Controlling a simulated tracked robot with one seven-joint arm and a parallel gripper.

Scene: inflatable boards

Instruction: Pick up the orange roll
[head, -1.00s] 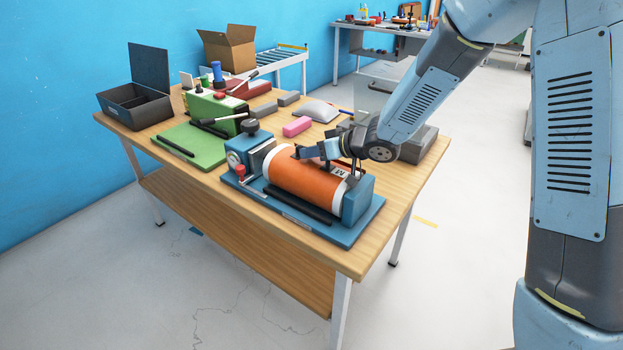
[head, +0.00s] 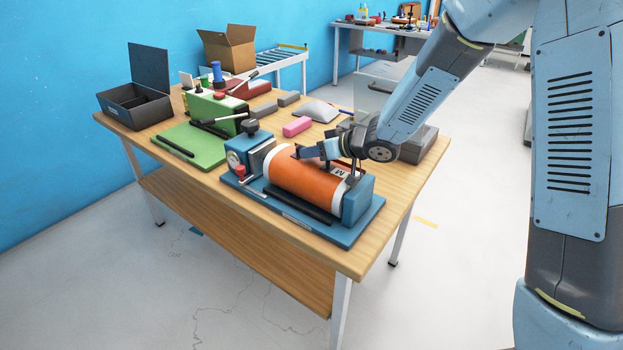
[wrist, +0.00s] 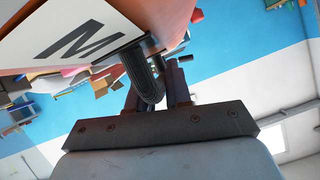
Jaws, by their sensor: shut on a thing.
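The orange roll (head: 305,180) has white ends and a label with a black "M". It lies on its side in the blue stand (head: 357,205) at the table's front. My gripper (head: 322,150) is at the roll's upper back side, shut on it. In the wrist view, the roll (wrist: 160,12) fills the top left, with its "M" label (wrist: 75,42). A black ribbed handle (wrist: 143,80) on the roll is at my fingers there. The exact contact of the fingertips is hidden.
A green board with a device (head: 190,145) lies to the left. A black open box (head: 135,105) stands at the far left. A pink block (head: 297,127) and grey pillow (head: 315,111) lie behind the roll. Grey blocks (head: 415,148) are behind my wrist.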

